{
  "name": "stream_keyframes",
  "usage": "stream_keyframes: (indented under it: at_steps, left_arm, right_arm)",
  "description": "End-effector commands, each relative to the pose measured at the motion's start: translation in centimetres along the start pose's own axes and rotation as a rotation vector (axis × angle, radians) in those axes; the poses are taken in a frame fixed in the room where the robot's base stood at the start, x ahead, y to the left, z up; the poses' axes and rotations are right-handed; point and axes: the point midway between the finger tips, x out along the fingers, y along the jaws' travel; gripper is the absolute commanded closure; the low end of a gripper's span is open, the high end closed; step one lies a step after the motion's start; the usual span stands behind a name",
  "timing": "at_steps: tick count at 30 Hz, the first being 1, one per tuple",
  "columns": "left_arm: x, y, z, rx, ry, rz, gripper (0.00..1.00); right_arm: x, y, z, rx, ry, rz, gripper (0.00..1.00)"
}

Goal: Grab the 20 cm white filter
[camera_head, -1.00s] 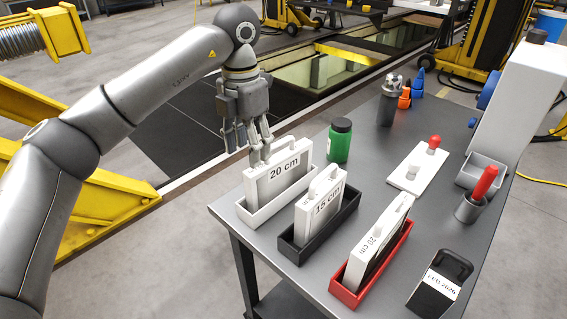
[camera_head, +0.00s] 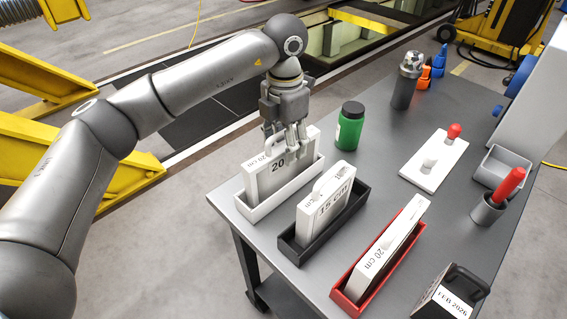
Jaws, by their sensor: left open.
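A white filter marked 20 cm (camera_head: 265,179) stands upright in a white tray (camera_head: 262,207) at the table's left edge. My left gripper (camera_head: 293,152) points down at this filter's top, its open fingers in front of the upper part and partly covering the label. Whether the fingers touch it or straddle its handle cannot be told. A white filter marked 15 cm (camera_head: 325,212) stands in a black tray (camera_head: 300,255). Another filter marked 20 cm (camera_head: 385,245) leans in a red tray (camera_head: 350,293). My right gripper is not in view.
A green bottle (camera_head: 349,128) stands close to the right of my left gripper. A white plate with a red-tipped peg (camera_head: 435,158), a metal cup with a red handle (camera_head: 489,208) and a black FEB 2026 box (camera_head: 450,292) are further right. The table's middle is clear.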

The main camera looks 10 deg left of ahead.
Motion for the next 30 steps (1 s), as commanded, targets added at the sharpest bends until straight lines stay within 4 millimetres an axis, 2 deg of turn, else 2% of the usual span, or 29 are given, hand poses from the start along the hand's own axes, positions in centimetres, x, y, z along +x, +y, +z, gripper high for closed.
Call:
stream_keyframes:
  at_steps: [3, 7, 16, 28, 30]
  left_arm:
    - [1.7, 0.4, -0.1, -0.001, 0.005, -0.002, 0.48]
    - [3.4, 0.4, -0.1, -0.001, 0.003, -0.001, 0.48]
    - [4.1, 0.4, 0.0, 0.000, 0.001, 0.001, 0.48]
    - [4.0, 0.4, 0.0, 0.000, 0.001, 0.001, 0.98]
    - [4.0, 0.4, 0.0, 0.000, 0.001, 0.001, 1.00]
  right_arm:
    - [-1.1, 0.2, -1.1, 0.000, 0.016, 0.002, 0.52]
    - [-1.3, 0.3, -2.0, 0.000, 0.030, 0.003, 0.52]
    - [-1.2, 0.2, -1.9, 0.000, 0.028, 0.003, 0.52]
    - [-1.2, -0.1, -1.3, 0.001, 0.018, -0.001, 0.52]
    - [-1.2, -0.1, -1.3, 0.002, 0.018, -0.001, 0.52]
